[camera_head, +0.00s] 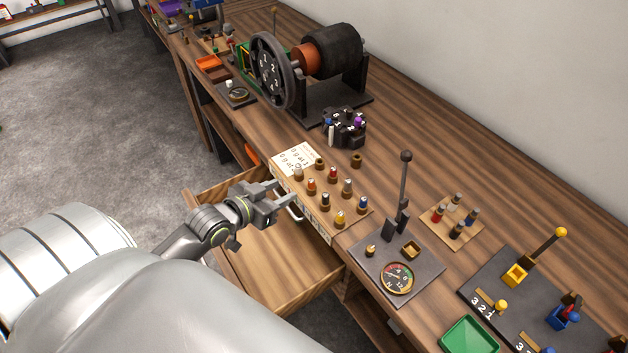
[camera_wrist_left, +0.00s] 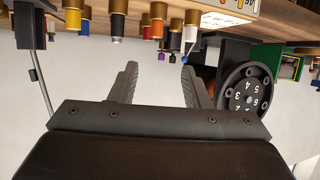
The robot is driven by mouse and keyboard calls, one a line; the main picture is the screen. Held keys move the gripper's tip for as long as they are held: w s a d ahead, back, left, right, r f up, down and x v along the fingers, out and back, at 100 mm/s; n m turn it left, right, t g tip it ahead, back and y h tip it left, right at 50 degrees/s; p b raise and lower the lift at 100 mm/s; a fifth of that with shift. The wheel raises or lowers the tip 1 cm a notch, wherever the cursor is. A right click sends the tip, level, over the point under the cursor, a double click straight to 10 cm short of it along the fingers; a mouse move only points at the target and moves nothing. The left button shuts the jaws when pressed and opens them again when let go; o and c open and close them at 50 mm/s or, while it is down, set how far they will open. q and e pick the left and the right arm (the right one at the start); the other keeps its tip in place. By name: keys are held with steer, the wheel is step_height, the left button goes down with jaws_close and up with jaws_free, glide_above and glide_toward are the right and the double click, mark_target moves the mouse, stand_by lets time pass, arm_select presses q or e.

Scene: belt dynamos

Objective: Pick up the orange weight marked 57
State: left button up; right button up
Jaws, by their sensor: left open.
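A small orange weight (camera_head: 312,186) stands upright on the wooden board (camera_head: 370,214) among several coloured weights. Its marking is too small to read. My left gripper (camera_head: 286,196) is open and empty, just left of the board and apart from the weights, above the front edge near the open drawer. In the left wrist view, which is upside down, the open fingers (camera_wrist_left: 158,72) show with nothing between them. The row of weights hangs along the top of that view, with a yellow one (camera_wrist_left: 73,16) at its left. My right gripper is not in view.
The pulled-out drawer (camera_head: 260,265) is below my left gripper. A white card (camera_head: 295,158) lies behind the weights. A tall lever (camera_head: 402,190) rises to the right.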

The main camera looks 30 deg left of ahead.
mark_target(309, 183)
arm_select(q)
steer(key=p+x, duration=0.1)
steer(key=x, duration=0.8)
steer(key=shift+d, duration=0.1)
steer(key=shift+w+d+f+p, duration=0.3)
steer(key=shift+w+f, duration=0.35)
steer(key=shift+w, duration=0.25)
steer(key=shift+w+d+f+p, duration=0.15)
steer(key=shift+w+d+f, duration=0.1)
steer(key=shift+w+f, duration=0.65)
steer(key=shift+w, duration=0.4)
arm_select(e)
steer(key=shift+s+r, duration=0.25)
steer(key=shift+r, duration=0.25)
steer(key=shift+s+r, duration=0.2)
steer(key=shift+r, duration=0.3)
arm_select(q)
jaws_close()
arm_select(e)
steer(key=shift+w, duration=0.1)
